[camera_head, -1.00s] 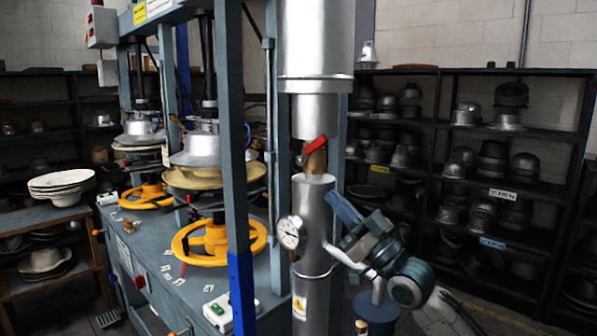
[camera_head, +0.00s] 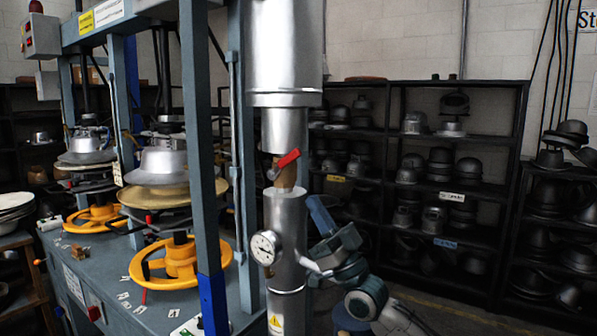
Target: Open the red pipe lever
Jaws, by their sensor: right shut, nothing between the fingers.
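The red pipe lever (camera_head: 288,158) sits on a brass-coloured valve (camera_head: 285,178) between the upper and lower sections of the silver pipe (camera_head: 284,130). It slants up to the right. My right gripper (camera_head: 318,207) is below and to the right of the lever, beside the lower pipe, and apart from the lever. Its blue fingers are together, with nothing held. My left gripper is not in view.
A round pressure gauge (camera_head: 265,248) sticks out from the lower pipe, left of my right arm. The hat press with yellow handwheels (camera_head: 182,262) stands to the left. Dark shelves (camera_head: 398,135) with metal hat moulds line the back wall.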

